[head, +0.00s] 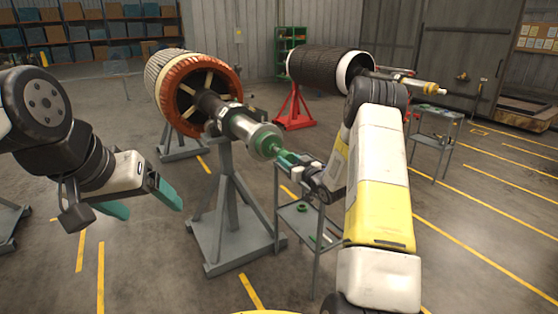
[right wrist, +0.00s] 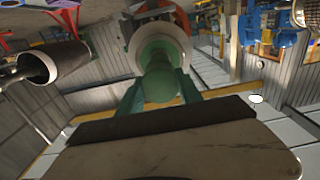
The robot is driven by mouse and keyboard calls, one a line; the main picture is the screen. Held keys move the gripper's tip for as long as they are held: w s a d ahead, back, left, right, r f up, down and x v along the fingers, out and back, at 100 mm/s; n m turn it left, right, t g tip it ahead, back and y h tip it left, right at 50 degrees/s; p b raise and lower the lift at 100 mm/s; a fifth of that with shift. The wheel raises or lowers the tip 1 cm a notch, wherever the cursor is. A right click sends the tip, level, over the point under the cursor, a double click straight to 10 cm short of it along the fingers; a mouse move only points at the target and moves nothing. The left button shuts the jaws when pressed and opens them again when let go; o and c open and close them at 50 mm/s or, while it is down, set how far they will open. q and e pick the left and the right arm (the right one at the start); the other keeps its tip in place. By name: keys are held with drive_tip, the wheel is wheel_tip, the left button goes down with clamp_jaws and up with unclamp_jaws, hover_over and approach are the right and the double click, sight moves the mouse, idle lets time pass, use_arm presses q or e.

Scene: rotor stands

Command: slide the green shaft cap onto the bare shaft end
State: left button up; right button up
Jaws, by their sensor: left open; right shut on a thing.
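The orange-rimmed rotor (head: 190,90) rests on a grey stand (head: 232,215), its stepped steel shaft (head: 245,127) pointing towards the lower right. My right gripper (head: 284,156) is shut on the green shaft cap (head: 272,148) right at the shaft end. In the right wrist view the cap (right wrist: 158,82) sits between the fingers, in line with the pale round shaft end (right wrist: 135,42) behind it. I cannot tell how far the cap is over the shaft. My left gripper (head: 140,203) is open and empty, left of the stand and apart from the rotor.
A small grey trolley (head: 308,222) with green parts on its shelf stands below my right gripper. A black rotor (head: 325,68) on a red stand (head: 292,108) is behind, with a grey side table (head: 436,122) at the right. Floor at the left front is clear.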

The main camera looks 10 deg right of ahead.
drive_tip(key=shift+w+a, duration=0.15)
drive_tip(key=shift+w, duration=0.1)
drive_tip(key=shift+x, duration=1.1)
drive_tip(key=shift+w, duration=0.3)
drive_tip(key=shift+w+a, duration=0.25)
drive_tip(key=shift+w, duration=0.2)
drive_tip(key=shift+w, duration=0.1)
idle(0.7)
drive_tip(key=o, duration=1.7)
